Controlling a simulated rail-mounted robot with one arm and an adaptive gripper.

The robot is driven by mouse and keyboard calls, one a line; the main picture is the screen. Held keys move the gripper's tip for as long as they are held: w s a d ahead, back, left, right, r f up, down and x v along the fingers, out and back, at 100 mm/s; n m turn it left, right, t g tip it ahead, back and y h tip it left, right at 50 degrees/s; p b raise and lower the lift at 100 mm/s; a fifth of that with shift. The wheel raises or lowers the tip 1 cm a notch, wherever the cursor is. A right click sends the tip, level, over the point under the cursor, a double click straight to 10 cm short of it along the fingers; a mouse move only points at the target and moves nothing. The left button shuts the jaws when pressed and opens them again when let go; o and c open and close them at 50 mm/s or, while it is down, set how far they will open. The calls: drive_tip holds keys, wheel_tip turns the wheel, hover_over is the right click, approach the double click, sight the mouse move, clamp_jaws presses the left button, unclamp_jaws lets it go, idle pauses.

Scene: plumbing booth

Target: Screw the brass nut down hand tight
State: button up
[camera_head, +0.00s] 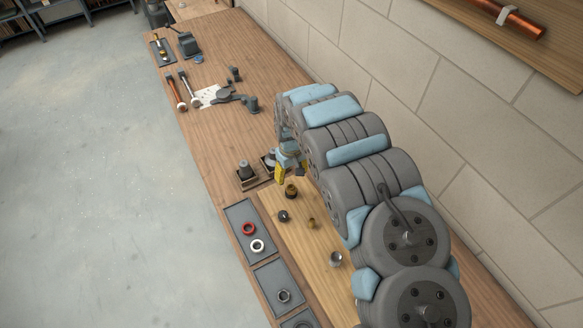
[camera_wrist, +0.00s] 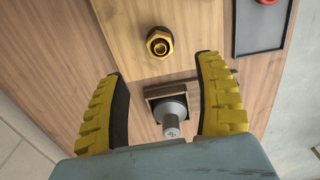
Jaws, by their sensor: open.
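The brass nut (camera_wrist: 160,43) shows in the wrist view as a hexagonal brass piece with a dark centre, on the light wooden board (camera_wrist: 198,20). In the head view a brass and dark fitting (camera_head: 291,191) stands just below my gripper (camera_head: 288,177), seemingly the same piece. My gripper is open, with its yellow ribbed fingers spread wide in the wrist view (camera_wrist: 162,68). The nut lies beyond the fingertips, near the middle of the gap, and is not between the pads. Whether it sits on a thread cannot be told.
A grey cylindrical piece in a square holder (camera_wrist: 172,113) shows between the fingers in the wrist view. A dark fitting (camera_head: 283,216), a small brass fitting (camera_head: 312,223) and a silver fitting (camera_head: 335,259) stand on the board. A grey tray (camera_head: 236,216) holds red and white rings.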

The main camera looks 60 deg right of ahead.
sight(291, 188)
drive_tip(key=shift+f, duration=4.4)
clamp_jaws()
drive_tip(key=shift+m+p, duration=0.55)
drive_tip(key=shift+m, duration=0.05)
drive_tip(key=shift+f+m+p, duration=0.1)
drive_tip(key=shift+m+p, duration=0.5)
drive_tip(key=shift+m, duration=1.1)
drive_tip(key=m, duration=0.4)
drive_tip(key=shift+f, duration=0.15)
drive_tip(key=shift+m+b, duration=0.35)
drive_tip(key=shift+m, duration=1.35)
